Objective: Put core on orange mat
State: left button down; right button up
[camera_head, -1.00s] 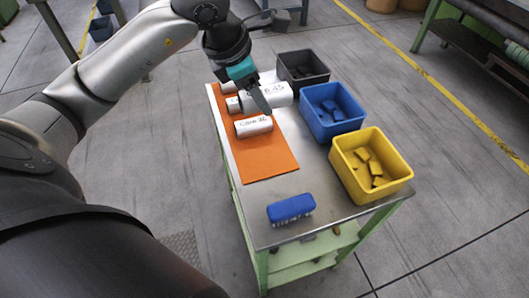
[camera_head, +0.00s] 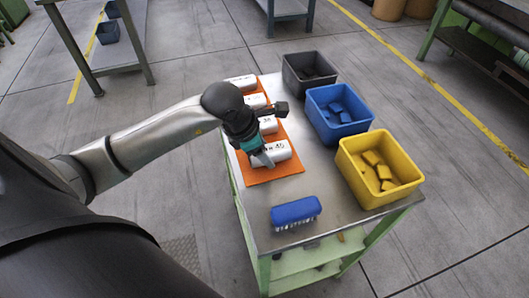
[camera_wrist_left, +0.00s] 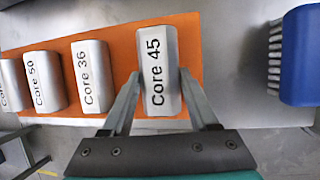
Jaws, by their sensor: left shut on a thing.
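My left gripper (camera_head: 264,158) is shut on the white cylindrical core marked "Core 45" (camera_wrist_left: 158,75), with a finger on each side of it. In the head view this core (camera_head: 278,152) is at the near end of the orange mat (camera_head: 262,178), lying on its side. I cannot tell whether it touches the mat. The core marked "Core 36" (camera_wrist_left: 90,78) and the one marked "Core 50" (camera_wrist_left: 43,83) lie in a row beside it on the mat. Another core (camera_wrist_left: 9,85) is cut off at the left edge. My right gripper is out of view.
A blue brush (camera_head: 296,212) lies on the cart's near end. A black bin (camera_head: 308,72), a blue bin (camera_head: 338,112) and a yellow bin (camera_head: 380,168) line the right side. Bare metal tabletop (camera_head: 318,180) lies between mat, brush and yellow bin.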

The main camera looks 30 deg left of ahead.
pick_arm(q)
jog(key=shift+f, duration=0.25)
jog(key=c, duration=0.6)
grip_release()
jog(key=shift+f, duration=0.25)
jog(key=o, duration=0.4)
jog(key=shift+r, duration=0.1)
jog(key=shift+o, duration=0.2)
jog(key=shift+r, duration=0.15)
jog(key=p+v, duration=0.1)
jog(key=v, duration=1.1)
jog(key=shift+p, duration=0.4)
